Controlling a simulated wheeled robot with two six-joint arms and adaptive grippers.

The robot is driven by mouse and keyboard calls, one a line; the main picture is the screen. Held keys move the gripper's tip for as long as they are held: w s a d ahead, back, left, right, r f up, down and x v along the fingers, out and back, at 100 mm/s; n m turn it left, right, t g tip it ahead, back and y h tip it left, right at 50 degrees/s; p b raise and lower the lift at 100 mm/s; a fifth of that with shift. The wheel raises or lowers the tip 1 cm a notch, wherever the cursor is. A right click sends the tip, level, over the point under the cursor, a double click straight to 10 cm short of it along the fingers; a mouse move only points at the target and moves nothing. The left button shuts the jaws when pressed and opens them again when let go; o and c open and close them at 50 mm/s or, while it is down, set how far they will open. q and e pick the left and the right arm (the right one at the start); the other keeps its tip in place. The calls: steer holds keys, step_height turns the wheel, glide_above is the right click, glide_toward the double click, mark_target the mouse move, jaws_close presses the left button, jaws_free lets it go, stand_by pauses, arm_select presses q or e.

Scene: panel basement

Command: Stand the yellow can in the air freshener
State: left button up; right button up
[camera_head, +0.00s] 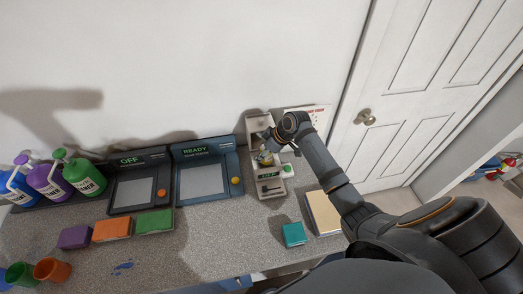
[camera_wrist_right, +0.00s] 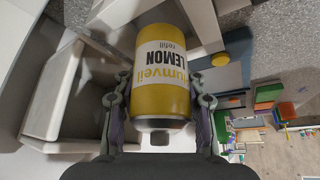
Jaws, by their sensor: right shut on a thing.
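The yellow can (camera_wrist_right: 163,75), with a white band reading "LEMON refill", is held between the fingers of my right gripper (camera_wrist_right: 160,128) in the right wrist view. In the head view the can (camera_head: 264,158) is small and partly hidden by the gripper (camera_head: 266,146). The air freshener (camera_head: 259,122) is a pale upright housing near the wall, with an open front and a small display at its base. In the wrist view its pale walls (camera_wrist_right: 60,95) lie close beside the can. I cannot tell whether the can touches it. My left gripper is not in view.
Two panel devices, one "OFF" (camera_head: 139,188) and one "READY" (camera_head: 206,172), stand left of the air freshener. Sprayer bottles (camera_head: 86,178), colored blocks (camera_head: 111,229) and cups (camera_head: 52,270) are farther left. A teal block (camera_head: 294,234) and a tan book (camera_head: 323,213) lie at the right front.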

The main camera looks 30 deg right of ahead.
steer(key=shift+f, duration=0.1)
steer(key=shift+f, duration=0.1)
steer(key=shift+f+b, duration=0.3)
steer(key=shift+f, duration=0.25)
steer(key=shift+s, duration=0.1)
steer(key=o, duration=1.3)
steer(key=shift+c, duration=0.2)
steer(key=shift+r, duration=0.1)
steer(key=b+v, duration=0.1)
steer(key=v, duration=1.2)
steer(key=shift+w+a, duration=0.2)
steer(key=shift+w, duration=0.05)
